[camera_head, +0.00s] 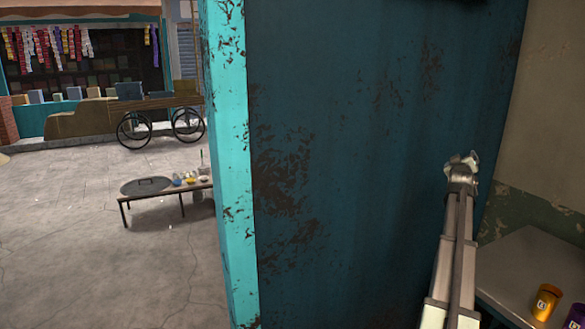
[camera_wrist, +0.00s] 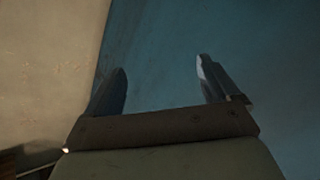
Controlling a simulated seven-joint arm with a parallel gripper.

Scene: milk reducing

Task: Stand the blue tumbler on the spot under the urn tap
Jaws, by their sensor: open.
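My gripper (camera_head: 462,165) is raised in front of a dark blue wall panel in the head view. In the wrist view my gripper (camera_wrist: 160,85) has its two fingers apart with nothing between them, and the blue panel lies beyond. The blue tumbler, the urn, its tap and the spot under it are in neither view.
A grey counter (camera_head: 525,262) at the lower right bears a yellow-orange tumbler (camera_head: 545,302) and a partly cut-off purple one (camera_head: 577,316). The rusty blue panel (camera_head: 360,150) fills the middle. Beyond its turquoise edge post (camera_head: 229,150) are a low table (camera_head: 165,192) and a cart (camera_head: 130,120).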

